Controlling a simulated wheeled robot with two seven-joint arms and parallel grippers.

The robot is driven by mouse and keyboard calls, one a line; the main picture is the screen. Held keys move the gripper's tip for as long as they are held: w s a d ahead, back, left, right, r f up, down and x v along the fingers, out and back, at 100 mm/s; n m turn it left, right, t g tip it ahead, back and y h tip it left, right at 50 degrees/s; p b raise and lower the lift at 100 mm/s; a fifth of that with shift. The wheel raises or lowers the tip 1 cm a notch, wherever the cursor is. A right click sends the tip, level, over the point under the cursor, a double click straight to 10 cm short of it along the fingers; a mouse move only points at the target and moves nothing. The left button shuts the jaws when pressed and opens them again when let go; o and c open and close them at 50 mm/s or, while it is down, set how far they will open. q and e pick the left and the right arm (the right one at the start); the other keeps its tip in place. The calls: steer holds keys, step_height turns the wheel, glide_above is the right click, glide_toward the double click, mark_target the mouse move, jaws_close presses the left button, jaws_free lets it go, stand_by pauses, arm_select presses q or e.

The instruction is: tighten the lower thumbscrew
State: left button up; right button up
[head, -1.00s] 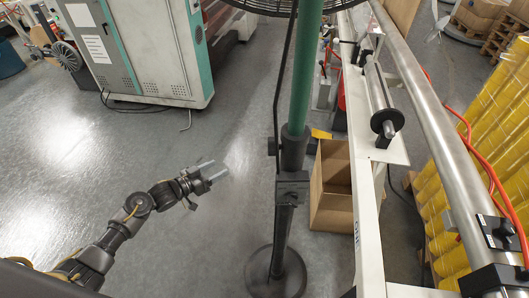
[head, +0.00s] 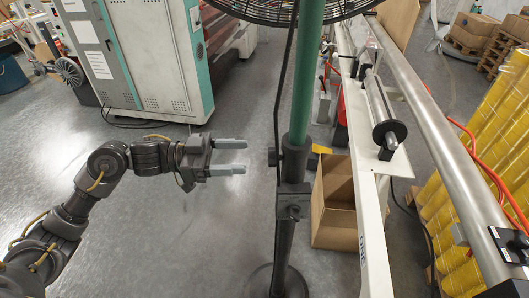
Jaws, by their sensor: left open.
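A fan stand rises in the middle of the head view, with a green upper pole (head: 308,75) and a black lower pole (head: 283,250). The fingertips appear short of the knob, with a gap between. My right gripper is not in view.
The fan's wire grille (head: 255,10) overhangs at the top. An open cardboard box (head: 333,215) and a white machine frame with a roller (head: 390,133) stand right of the pole. A grey-green cabinet (head: 140,60) stands at the back left. The floor left of the pole is clear.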

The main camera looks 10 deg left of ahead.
mark_target(274, 157)
arm_select(q)
steer(key=p+x, duration=0.1)
steer(key=x, duration=0.6)
steer(key=shift+a, duration=0.1)
steer(key=c, duration=1)
